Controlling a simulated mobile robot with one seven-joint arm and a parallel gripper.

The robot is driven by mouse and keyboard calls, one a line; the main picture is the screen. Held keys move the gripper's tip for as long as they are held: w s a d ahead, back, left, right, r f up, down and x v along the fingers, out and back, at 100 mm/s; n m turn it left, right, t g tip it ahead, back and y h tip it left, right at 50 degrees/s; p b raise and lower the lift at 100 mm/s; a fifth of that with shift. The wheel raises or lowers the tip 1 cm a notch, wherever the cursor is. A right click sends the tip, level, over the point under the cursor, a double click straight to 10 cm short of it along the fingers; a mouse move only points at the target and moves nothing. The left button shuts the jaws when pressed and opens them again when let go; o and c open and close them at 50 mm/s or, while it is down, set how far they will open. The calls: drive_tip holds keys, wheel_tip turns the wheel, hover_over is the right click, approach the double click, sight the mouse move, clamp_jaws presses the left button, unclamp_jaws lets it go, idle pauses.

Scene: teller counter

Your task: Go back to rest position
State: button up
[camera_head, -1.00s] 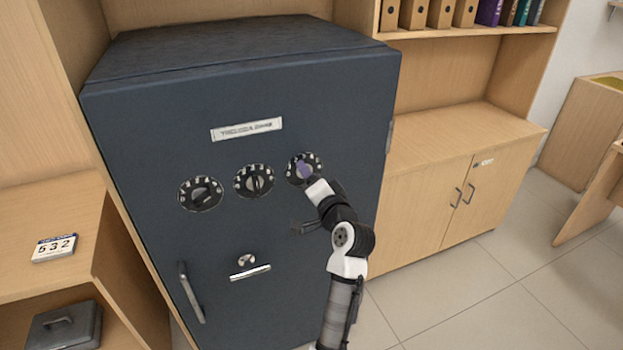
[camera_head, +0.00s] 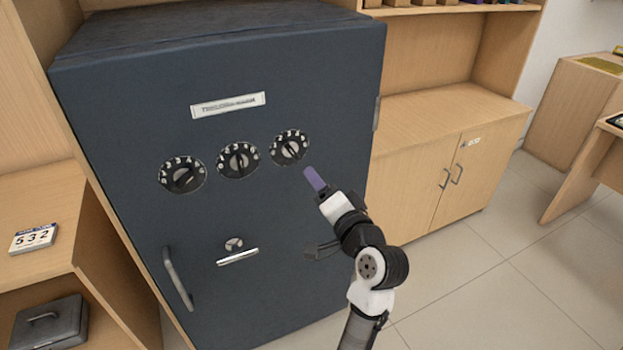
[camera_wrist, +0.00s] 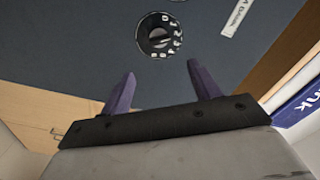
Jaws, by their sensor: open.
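My gripper (camera_head: 315,179) is in front of the dark blue safe, below and right of the right-hand dial (camera_head: 289,147), and apart from it. In the wrist view its two purple fingers (camera_wrist: 161,92) are spread with nothing between them. A dial (camera_wrist: 158,35) shows beyond the fingertips in that view. My arm reaches up from the bottom of the head view, bent at the elbow.
The safe (camera_head: 110,100) carries a middle dial (camera_head: 238,160), a left dial (camera_head: 182,174), a handle (camera_head: 177,279) and a label. A wooden cabinet (camera_head: 420,190) stands to the right. Tiled floor (camera_head: 480,290) is free at right.

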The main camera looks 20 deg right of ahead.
drive_tip(key=shift+s, duration=0.65)
